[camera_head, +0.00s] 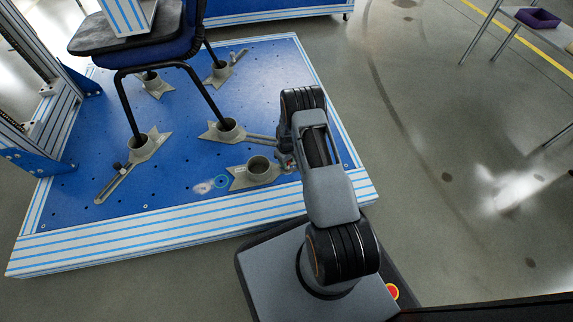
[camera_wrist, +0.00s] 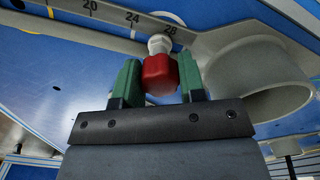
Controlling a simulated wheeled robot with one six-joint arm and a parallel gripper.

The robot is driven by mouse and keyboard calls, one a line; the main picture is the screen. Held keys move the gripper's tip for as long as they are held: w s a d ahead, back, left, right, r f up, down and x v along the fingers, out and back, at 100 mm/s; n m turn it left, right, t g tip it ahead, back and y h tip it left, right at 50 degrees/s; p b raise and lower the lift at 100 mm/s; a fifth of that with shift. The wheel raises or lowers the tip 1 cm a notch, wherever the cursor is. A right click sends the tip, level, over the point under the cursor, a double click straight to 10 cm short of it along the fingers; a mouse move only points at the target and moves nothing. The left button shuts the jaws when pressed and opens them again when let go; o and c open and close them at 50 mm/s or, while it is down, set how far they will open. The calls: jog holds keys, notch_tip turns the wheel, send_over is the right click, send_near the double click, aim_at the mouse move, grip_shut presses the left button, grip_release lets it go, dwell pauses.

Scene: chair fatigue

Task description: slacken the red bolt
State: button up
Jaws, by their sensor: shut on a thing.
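The red bolt (camera_wrist: 159,76) is in the middle of the wrist view, with a pale round neck above it at a grey metal clamp foot (camera_wrist: 205,40). My gripper (camera_wrist: 158,68) has a green finger on each side of the bolt's red head and is shut on it. In the head view, my gripper (camera_head: 285,160) is low over the blue plate at the clamp feet, mostly hidden by my arm. The bolt cannot be made out clearly there.
A round grey socket (camera_wrist: 262,85) is close to the right of my gripper. The blue plate (camera_head: 90,195) carries several clamp feet, and a dark chair (camera_head: 135,50) stands in some of them. A loose-looking socket foot (camera_head: 258,168) is nearby. Open floor (camera_head: 440,130) is at the right.

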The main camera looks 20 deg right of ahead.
dwell(0.3)
jog(key=n, duration=0.4)
dwell(0.3)
jog(key=n, duration=0.4)
jog(key=o, duration=0.9)
jog(key=shift+o, duration=0.2)
